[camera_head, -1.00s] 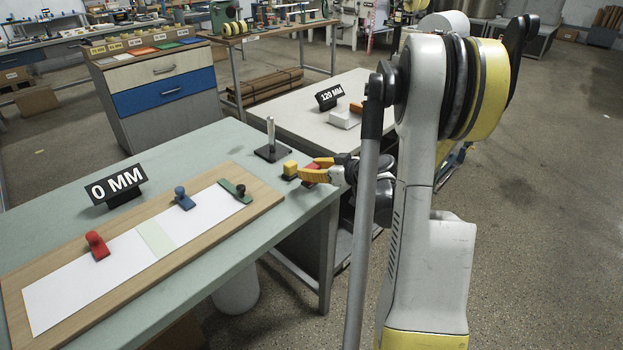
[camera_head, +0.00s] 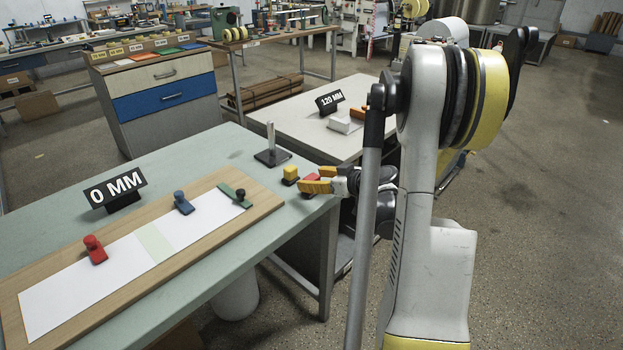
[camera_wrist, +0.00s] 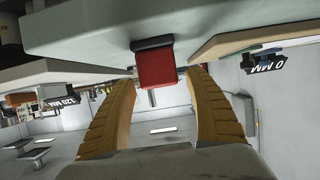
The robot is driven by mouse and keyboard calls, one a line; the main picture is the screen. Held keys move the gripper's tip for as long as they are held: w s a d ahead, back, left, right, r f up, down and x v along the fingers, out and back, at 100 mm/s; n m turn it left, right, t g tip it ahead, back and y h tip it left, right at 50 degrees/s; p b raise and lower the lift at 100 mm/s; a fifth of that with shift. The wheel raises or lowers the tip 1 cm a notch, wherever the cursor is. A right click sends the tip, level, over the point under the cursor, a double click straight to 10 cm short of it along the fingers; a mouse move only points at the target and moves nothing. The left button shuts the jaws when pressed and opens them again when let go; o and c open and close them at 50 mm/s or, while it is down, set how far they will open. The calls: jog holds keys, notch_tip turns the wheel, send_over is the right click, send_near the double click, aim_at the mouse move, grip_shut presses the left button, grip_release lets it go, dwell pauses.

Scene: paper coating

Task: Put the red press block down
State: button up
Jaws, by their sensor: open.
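The red press block (camera_head: 310,179) stands on the green table top near its right end, beside a yellow block (camera_head: 290,172). In the wrist view, which looks upside down, the red block (camera_wrist: 157,68) has a dark base against the table surface. My gripper (camera_head: 316,181) is at the table's right edge with its yellow fingers around the red block. In the wrist view the fingers of my gripper (camera_wrist: 160,82) are spread, one on each side of the block, with gaps showing. The fingers partly hide the block in the head view.
A wooden board (camera_head: 262,207) with white paper lies left of the gripper, bearing a red (camera_head: 95,249), a blue (camera_head: 183,203) and a green (camera_head: 232,194) holder. A metal post (camera_head: 271,140) stands behind the yellow block. The 120 MM table (camera_head: 290,117) stands behind.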

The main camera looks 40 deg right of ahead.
jog(key=a+p+v, duration=0.1)
jog(key=p+v, duration=0.3)
jog(key=v, duration=0.7)
jog(key=w+a+r+g+y, duration=0.1)
jog(key=a+r+g, duration=0.1)
jog(key=a, duration=0.8)
jog(key=w+a+r+g, duration=0.2)
jog(key=a+r+g, duration=0.1)
jog(key=a, duration=0.7)
jog(key=s+a+r+g+h, duration=0.1)
jog(key=s+a+r+h, duration=0.1)
jog(key=s+a, duration=1)
jog(key=shift+a+r+m, duration=0.4)
jog(key=shift+a+r, duration=0.05)
jog(key=shift+a, duration=0.7)
